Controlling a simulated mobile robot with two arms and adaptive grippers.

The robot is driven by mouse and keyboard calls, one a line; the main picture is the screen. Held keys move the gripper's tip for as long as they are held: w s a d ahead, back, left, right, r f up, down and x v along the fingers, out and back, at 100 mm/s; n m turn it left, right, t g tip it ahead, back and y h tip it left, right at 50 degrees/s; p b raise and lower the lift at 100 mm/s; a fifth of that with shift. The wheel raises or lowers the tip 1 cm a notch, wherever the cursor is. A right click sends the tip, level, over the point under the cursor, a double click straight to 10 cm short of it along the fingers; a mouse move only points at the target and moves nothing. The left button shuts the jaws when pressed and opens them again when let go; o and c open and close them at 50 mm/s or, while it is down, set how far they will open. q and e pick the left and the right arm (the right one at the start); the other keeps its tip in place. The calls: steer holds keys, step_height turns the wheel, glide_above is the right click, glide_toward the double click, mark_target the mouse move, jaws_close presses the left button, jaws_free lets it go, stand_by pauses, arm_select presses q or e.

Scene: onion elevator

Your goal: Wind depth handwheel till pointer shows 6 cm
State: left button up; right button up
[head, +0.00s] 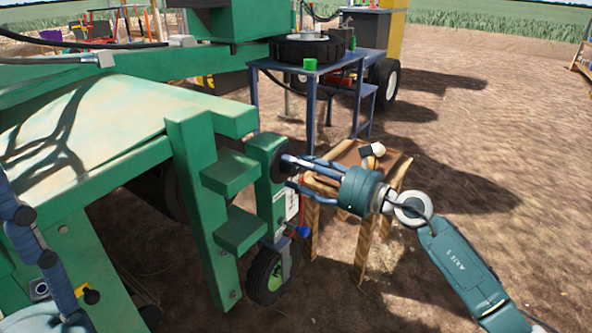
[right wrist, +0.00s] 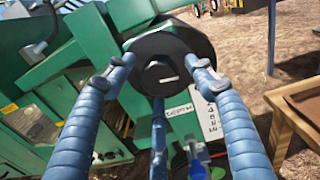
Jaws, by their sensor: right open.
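In the right wrist view the fingertips (right wrist: 163,72) lie on either side of the hub, with a third finger below; contact is unclear. A white scale plate (right wrist: 209,120) with numbers sits on the post beside a depth label. The pointer's reading is too small to tell. Blue segments of my left gripper (head: 40,255) show at the left edge.
A small wheel (head: 268,277) supports the green machine under the post. A wooden stool (head: 365,230) stands close to the right of the post, behind my right gripper. A blue metal table (head: 312,85) with a tyre is farther back. Bare soil lies open to the right.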

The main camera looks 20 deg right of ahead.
steer(key=shift+w+a, duration=0.35)
steer(key=shift+w, duration=0.1)
steer(key=c, duration=1.1)
steer(key=shift+c, duration=0.2)
